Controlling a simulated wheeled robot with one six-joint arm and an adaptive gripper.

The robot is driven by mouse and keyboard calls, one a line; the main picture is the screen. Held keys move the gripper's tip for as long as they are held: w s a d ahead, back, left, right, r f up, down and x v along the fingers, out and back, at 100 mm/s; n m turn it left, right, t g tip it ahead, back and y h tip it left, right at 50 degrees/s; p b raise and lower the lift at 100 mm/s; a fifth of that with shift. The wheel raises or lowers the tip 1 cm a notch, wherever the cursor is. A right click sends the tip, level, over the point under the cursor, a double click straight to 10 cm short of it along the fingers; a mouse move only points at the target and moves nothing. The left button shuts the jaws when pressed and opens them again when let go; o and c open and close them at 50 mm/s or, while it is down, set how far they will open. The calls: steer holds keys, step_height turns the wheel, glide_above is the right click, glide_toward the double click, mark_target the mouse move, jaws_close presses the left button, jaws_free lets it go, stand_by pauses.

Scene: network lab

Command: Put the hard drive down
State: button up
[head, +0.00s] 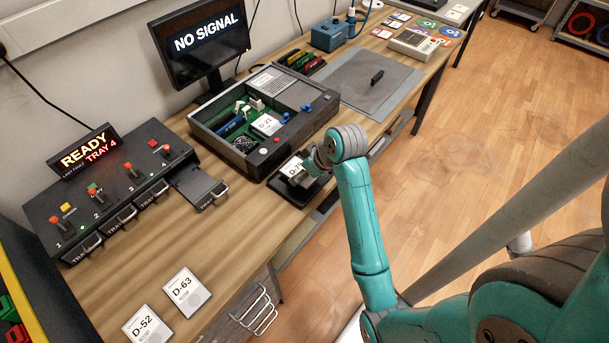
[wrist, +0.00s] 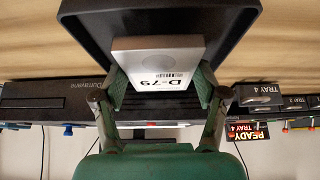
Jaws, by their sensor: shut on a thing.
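A hard drive labelled D-79 (head: 291,168) is pale with a white label. My gripper (head: 306,167) is shut on it; in the wrist view the two fingers (wrist: 158,92) press its sides and the drive (wrist: 160,62) shows between them. A shallow black tray (head: 287,192) lies under the drive near the table's front edge; its raised rim (wrist: 78,30) surrounds the drive in the wrist view. I cannot tell whether the drive touches the tray. The arm hides part of the tray in the head view.
An open dark chassis (head: 215,118) stands just behind the tray. A drive dock (head: 115,185) with several bays is at left, its tray 4 (head: 201,186) pulled out; its sign reads READY, TRAY 4. Drives D-63 (head: 187,291) and D-52 (head: 147,325) lie in front. Bare wood separates them.

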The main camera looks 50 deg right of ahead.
steer(key=shift+f, duration=1.15)
steer(key=o, duration=1.3)
steer(key=shift+f, duration=0.1)
